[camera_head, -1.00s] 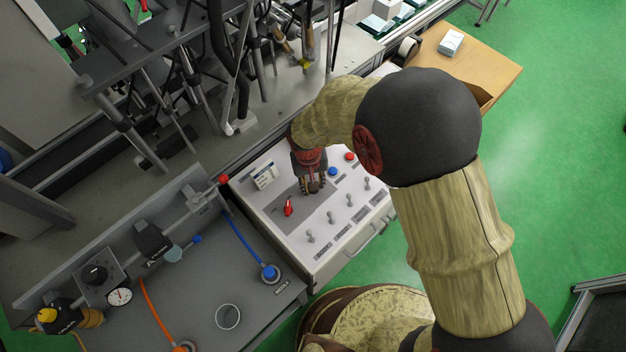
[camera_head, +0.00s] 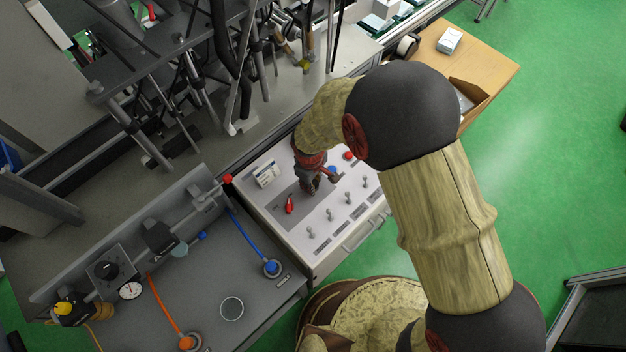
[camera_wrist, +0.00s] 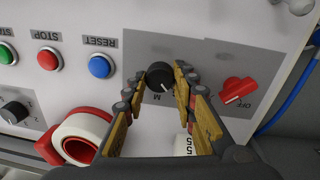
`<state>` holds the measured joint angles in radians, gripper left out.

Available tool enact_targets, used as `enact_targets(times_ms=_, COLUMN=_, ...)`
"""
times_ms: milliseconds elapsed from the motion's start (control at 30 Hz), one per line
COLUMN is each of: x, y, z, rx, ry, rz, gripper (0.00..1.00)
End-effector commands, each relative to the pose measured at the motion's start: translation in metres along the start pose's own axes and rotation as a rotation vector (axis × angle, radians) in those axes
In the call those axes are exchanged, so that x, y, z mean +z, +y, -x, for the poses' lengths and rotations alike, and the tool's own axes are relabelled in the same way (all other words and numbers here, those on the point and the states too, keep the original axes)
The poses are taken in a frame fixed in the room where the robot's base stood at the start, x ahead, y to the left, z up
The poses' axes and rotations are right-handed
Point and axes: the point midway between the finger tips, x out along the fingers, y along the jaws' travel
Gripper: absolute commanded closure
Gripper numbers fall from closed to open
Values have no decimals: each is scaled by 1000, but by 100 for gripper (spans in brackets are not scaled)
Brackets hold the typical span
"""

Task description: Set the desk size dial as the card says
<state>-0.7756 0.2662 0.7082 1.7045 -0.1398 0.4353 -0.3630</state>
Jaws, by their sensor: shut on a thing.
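The desk size dial is a small black knob (camera_wrist: 160,76) on a grey patch of the panel, with a pale pointer line and the letter M beside it in the wrist view. My gripper (camera_wrist: 158,84) is shut on the dial, one finger on each side. In the head view my gripper (camera_head: 310,187) points down at the panel and hides the dial. The white card (camera_head: 267,174) stands at the panel's far left; its print is too small to read. Other size marks are hidden or unclear.
A red switch (camera_wrist: 238,90) marked OFF sits close beside the dial. Red (camera_wrist: 48,59), blue (camera_wrist: 99,66) and green buttons are on the other side. Several toggles (camera_head: 330,214) line the panel's front. A red-and-white roll-like thing (camera_wrist: 78,138) is near my finger.

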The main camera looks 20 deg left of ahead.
Motion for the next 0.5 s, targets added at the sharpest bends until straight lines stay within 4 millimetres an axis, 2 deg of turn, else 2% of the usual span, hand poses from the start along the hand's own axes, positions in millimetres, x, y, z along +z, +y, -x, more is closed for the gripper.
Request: enact_targets(times_ms=500, x=-1, y=0, z=0, rx=1, ry=5, rz=41, gripper=98)
